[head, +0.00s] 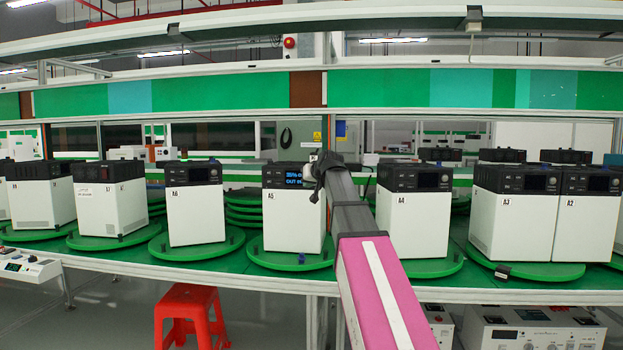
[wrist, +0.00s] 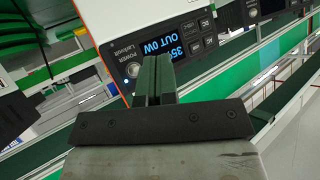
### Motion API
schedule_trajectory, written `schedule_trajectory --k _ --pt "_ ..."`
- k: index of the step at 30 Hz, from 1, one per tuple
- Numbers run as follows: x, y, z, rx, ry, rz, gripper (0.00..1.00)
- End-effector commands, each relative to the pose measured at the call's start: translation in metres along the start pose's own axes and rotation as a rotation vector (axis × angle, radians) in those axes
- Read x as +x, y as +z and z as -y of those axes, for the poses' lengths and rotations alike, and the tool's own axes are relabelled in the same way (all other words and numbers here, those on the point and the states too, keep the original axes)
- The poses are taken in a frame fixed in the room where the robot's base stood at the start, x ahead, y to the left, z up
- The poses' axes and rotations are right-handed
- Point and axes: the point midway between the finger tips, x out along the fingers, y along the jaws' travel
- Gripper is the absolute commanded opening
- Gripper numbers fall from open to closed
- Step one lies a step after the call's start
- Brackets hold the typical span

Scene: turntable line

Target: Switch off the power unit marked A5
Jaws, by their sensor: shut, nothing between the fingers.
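The power unit marked A5 (head: 293,222) is a white box with a black top front panel, standing on a green round turntable (head: 291,260). Its display (head: 294,180) is lit blue. In the wrist view the display (wrist: 162,42) reads 35% and OUT 0W, tilted. The round POWER button (wrist: 132,70) shows just left of my fingertips. My gripper (head: 316,172) is at the right edge of the A5 panel. In the wrist view my gripper (wrist: 156,60) is shut and empty, its tips over the panel's lower part. Whether they touch it I cannot tell.
The unit marked A6 (head: 195,210) stands to the left, and A4 (head: 412,215) to the right, partly behind my arm. A3 (head: 510,215) and A2 (head: 585,215) share a turntable further right. A red stool (head: 187,300) stands below the bench's front edge.

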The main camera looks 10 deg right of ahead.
Motion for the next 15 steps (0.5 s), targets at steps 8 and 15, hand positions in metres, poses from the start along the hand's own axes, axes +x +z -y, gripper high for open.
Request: schedule_trajectory --k 8,15 --pt "0.02 -0.015 -0.015 0.001 0.001 0.001 0.0" --pt "0.042 -0.031 -0.03 0.0 0.001 0.0 0.0"
